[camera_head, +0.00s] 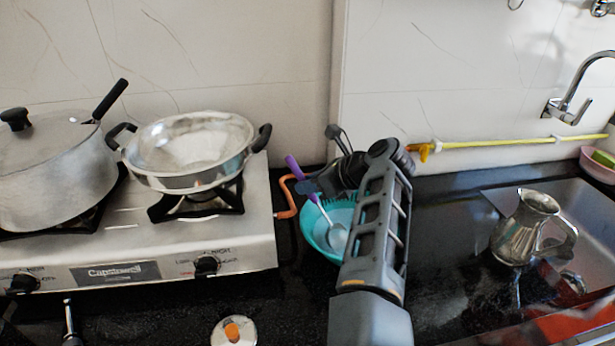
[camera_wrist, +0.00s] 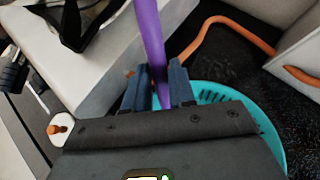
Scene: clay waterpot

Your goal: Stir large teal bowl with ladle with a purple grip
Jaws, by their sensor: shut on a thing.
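The large teal bowl (camera_head: 313,232) sits on the black counter between the stove and the sink. My arm hides its right part. The ladle's purple grip (camera_head: 294,169) stands tilted, and its silver scoop (camera_head: 338,238) is inside the bowl. My gripper (camera_head: 307,187) is shut on the purple grip above the bowl's back left rim. In the wrist view the purple grip (camera_wrist: 150,35) rises between the two fingers of my gripper (camera_wrist: 160,80). The teal bowl (camera_wrist: 240,95) shows behind and below them, partly covered by my gripper's body.
A stove (camera_head: 125,262) stands on the left with a metal pan (camera_head: 190,150) and a lidded pot (camera_head: 50,165). An orange hose (camera_head: 288,205) runs close to the bowl's left. A round lid (camera_head: 233,331) lies in front.

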